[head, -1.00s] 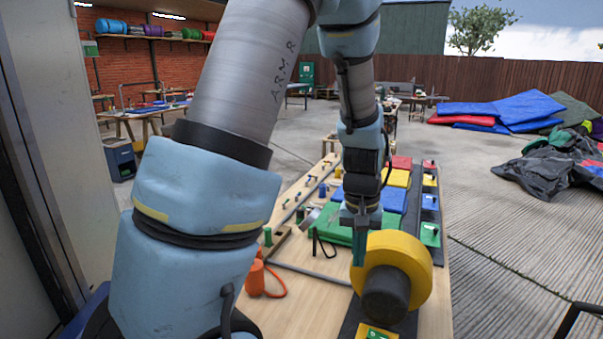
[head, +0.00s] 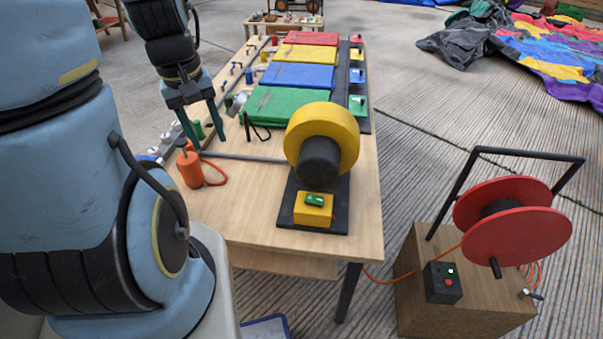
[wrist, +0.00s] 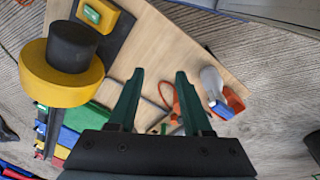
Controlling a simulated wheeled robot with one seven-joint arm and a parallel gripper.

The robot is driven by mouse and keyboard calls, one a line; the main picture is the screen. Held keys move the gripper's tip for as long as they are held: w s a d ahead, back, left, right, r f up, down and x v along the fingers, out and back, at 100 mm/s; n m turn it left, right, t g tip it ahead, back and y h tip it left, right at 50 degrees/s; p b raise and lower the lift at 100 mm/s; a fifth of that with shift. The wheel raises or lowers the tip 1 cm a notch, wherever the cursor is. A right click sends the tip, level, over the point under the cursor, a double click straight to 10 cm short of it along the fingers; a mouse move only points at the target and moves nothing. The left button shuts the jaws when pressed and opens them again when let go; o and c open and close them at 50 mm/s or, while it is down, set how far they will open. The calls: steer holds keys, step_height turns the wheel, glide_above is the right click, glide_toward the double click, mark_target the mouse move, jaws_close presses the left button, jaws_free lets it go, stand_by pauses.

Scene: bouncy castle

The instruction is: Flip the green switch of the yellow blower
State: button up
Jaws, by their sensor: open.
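The yellow blower (head: 345,130) stands at the near right part of the wooden table, with a dark grey round nozzle facing me. In front of it, on the same black base, is a yellow box (head: 312,217) topped by the green switch (head: 315,200). In the wrist view, the blower (wrist: 40,78) is at left and the green switch (wrist: 92,14) at upper left. My gripper (head: 207,148) is open and empty above the table's left side, left of the blower and apart from the switch. In the wrist view its green fingers (wrist: 157,88) point up, spread.
An orange object with a looped cord (head: 190,168) stands below my gripper. Green, blue, yellow and red folded panels (head: 275,106) lie behind the blower. A red reel (head: 510,230) on a wooden box stands right of the table. The table's front is clear.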

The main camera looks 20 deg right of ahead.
mark_target(314, 199)
steer(key=shift+o, duration=1.2)
steer(key=d+f+n+g+h+b, duration=0.1)
steer(key=d+f+n, duration=0.5)
steer(key=d, duration=0.3)
steer(key=w+d+f+n+g+h+b, duration=0.1)
steer(key=d+f+n+h, duration=0.1)
steer(key=d+f+n, duration=0.3)
steer(key=d+f, duration=0.2)
steer(key=d, duration=0.1)
steer(key=shift+d+f+n+g, duration=0.2)
steer(key=shift+d+n+g, duration=0.1)
steer(key=shift+d+n, duration=0.1)
steer(key=b+x, duration=0.2)
steer(key=x, duration=0.8)
steer(key=shift+s+d+f, duration=0.1)
steer(key=shift+d+f, duration=0.1)
steer(key=shift+f, duration=0.05)
jaws_close()
